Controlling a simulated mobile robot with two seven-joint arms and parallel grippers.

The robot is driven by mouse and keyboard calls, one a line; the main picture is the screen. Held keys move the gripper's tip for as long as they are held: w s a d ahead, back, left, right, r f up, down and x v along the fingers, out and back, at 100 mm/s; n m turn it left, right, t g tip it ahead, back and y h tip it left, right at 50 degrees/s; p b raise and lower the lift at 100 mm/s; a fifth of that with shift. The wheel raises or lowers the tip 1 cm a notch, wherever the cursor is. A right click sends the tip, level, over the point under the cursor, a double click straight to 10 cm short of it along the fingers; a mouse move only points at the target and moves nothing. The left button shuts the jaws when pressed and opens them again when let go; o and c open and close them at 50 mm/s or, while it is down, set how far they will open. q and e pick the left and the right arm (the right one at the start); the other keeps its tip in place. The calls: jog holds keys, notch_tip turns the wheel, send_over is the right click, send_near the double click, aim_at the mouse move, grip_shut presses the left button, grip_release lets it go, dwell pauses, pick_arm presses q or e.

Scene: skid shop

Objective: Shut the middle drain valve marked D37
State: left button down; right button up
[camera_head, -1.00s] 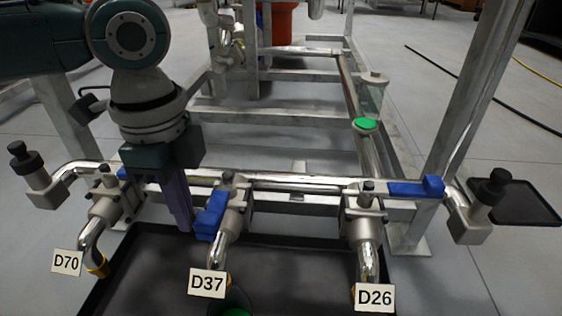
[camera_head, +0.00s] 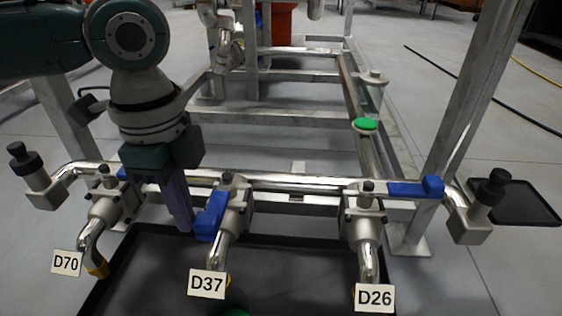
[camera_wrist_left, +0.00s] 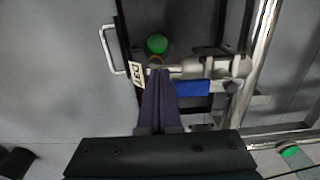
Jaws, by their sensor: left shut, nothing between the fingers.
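The middle drain valve D37 (camera_head: 235,207) sits on the horizontal steel pipe, with its white D37 tag (camera_head: 207,284) on the spout below. Its blue lever (camera_head: 212,216) points toward the front left, roughly along the spout. My left gripper (camera_head: 185,226) points down just left of the lever, its purple fingers together and empty. In the head view they look very close to the lever; I cannot tell whether they touch. In the left wrist view the fingers (camera_wrist_left: 160,73) are closed beside the blue lever (camera_wrist_left: 192,88). My right gripper is not in view.
Valve D70 (camera_head: 106,203) stands left and valve D26 (camera_head: 364,218) right, its blue lever (camera_head: 414,188) along the pipe. A black tray (camera_head: 302,251) lies below. Grey frame posts (camera_head: 470,110) rise at the right.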

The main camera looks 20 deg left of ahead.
aim_at(218, 216)
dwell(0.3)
pick_arm(q)
jog(key=shift+d+r+p, duration=0.1)
jog(key=shift+d+p, duration=0.45)
jog(key=shift+d, duration=0.6)
jog(key=shift+w+d, duration=0.1)
jog(key=shift+w+d, duration=0.15)
jog(key=shift+d, duration=0.35)
jog(key=shift+w+d, duration=0.1)
jog(key=shift+d, duration=0.45)
